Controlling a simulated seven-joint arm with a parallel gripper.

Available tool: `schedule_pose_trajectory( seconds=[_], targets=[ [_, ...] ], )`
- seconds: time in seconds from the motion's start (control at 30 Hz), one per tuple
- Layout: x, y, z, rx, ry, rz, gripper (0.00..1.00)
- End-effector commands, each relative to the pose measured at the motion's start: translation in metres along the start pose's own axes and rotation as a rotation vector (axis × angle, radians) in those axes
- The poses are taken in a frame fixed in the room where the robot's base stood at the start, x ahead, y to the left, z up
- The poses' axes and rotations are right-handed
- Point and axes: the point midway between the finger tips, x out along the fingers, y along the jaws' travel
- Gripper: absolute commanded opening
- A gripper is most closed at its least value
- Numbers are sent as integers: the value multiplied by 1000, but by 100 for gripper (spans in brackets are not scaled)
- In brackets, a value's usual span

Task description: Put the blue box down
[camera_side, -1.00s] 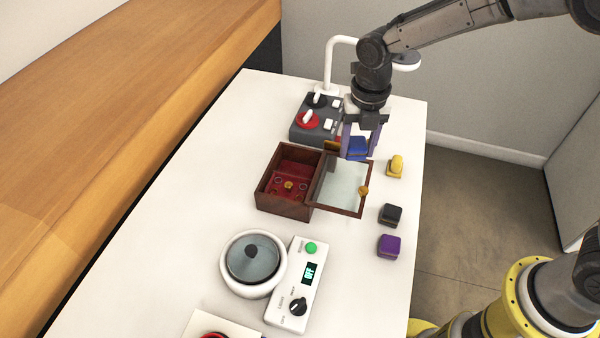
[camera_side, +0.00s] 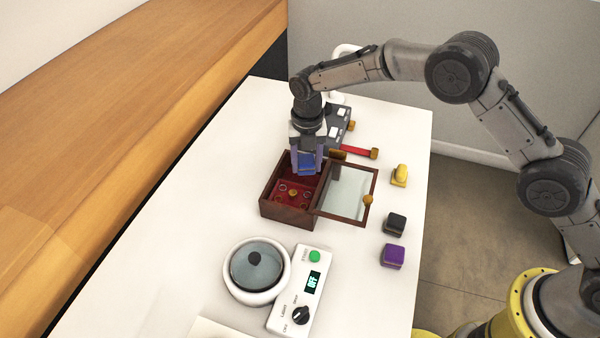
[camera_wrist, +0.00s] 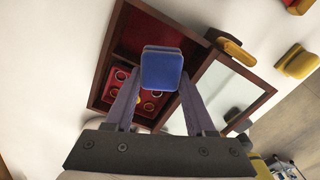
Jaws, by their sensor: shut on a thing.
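My gripper (camera_side: 307,166) is shut on the blue box (camera_side: 306,161), with a finger on either side of it. In the side view the blue box is at the back part of the open wooden case (camera_side: 286,211), over its red interior. The wrist view shows the blue box (camera_wrist: 161,68) between my fingers, in front of the red-lined case (camera_wrist: 102,84). I cannot tell whether the box touches the case floor or hangs above it. The case's glass lid (camera_side: 346,193) lies open to the right.
Yellow (camera_side: 400,175), black (camera_side: 396,223) and purple (camera_side: 393,256) pieces stand along the right table edge. A red-handled item (camera_side: 356,151) lies behind the lid. A round glass-lidded pot (camera_side: 257,270) and a control panel (camera_side: 300,290) are in front. The table's left side is clear.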

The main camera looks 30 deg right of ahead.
Motion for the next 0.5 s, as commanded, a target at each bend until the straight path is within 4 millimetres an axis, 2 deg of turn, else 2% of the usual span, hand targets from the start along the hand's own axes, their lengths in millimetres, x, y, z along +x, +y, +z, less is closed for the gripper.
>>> schedule_pose_trajectory(
  seconds=[0.1,0.37,0.5],
  targets=[
    [13,8,8,0,0,0,1],
    [23,14,14,0,-1,1,1],
    [42,14,15,0,2,-3,1]
  ],
)
